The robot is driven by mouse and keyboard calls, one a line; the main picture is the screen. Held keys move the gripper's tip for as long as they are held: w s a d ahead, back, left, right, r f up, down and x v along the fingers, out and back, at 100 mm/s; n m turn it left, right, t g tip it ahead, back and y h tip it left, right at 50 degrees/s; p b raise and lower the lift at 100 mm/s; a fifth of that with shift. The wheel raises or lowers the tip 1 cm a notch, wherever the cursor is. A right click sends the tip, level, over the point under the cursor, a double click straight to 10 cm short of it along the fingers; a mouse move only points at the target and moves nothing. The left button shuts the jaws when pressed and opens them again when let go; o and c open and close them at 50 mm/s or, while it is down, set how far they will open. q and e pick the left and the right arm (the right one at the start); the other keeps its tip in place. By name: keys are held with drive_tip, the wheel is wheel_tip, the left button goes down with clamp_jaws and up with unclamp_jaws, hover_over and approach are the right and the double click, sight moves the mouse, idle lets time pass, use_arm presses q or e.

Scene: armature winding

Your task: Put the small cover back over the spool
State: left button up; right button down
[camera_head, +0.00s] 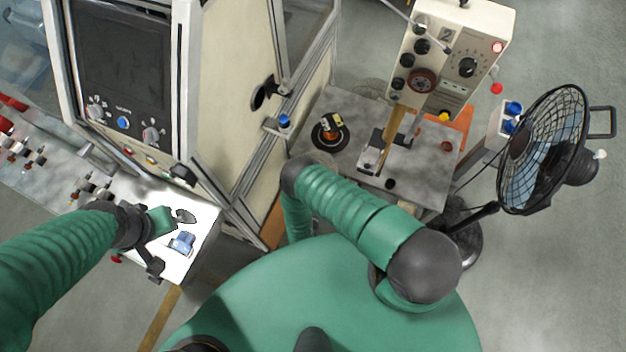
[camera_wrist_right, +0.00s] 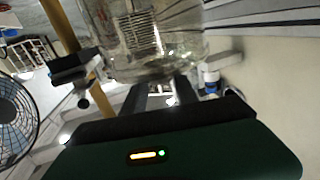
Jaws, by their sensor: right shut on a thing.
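A clear, glass-like cover (camera_wrist_right: 150,35) fills the upper middle of the right wrist view, its top cut off by the frame edge. My right gripper (camera_wrist_right: 163,88) is shut at its lower edge and holds it. In the head view this gripper and the cover are hidden behind my right arm. What looks like the spool (camera_head: 330,132), dark and round with a yellow-and-copper part on top, stands uncovered on the grey table (camera_head: 345,105). My left gripper (camera_head: 168,242) is over the white bench at the left; its jaw opening is unclear.
A blue part (camera_head: 182,242) lies on the white bench (camera_head: 185,268) beside my left gripper. A tall beige control unit (camera_head: 455,45) stands at the grey table's back. A caged fan (camera_head: 545,150) stands to its right. A cream machine cabinet (camera_head: 225,110) borders the table's left.

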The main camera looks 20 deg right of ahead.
drive_tip(key=x, duration=0.4)
drive_tip(key=shift+w+d+r, duration=0.15)
drive_tip(key=shift+d+r, duration=0.05)
drive_tip(key=shift+r, duration=0.1)
drive_tip(key=w+d+b, duration=1.2)
drive_tip(key=d+b, duration=0.2)
drive_tip(key=d, duration=0.1)
drive_tip(key=w+b, duration=0.4)
drive_tip(key=w, duration=0.4)
use_arm(q)
drive_tip(key=s+b+x, duration=0.2)
drive_tip(key=x, duration=0.6)
drive_tip(key=s+f+b+x, duration=0.1)
drive_tip(key=b+x, duration=0.2)
drive_tip(key=x, duration=0.6)
drive_tip(key=s+a+b+x, duration=0.1)
drive_tip(key=s+b+x, duration=0.1)
drive_tip(key=x, duration=0.6)
drive_tip(key=shift+s+a+f+b, duration=0.1)
drive_tip(key=shift+s+f+b, duration=0.2)
drive_tip(key=shift+s+b, duration=0.05)
use_arm(e)
wheel_tip(320, 180, down, 10)
drive_tip(key=d, duration=0.1)
drive_tip(key=shift+r, duration=0.25)
drive_tip(key=shift+d, duration=0.1)
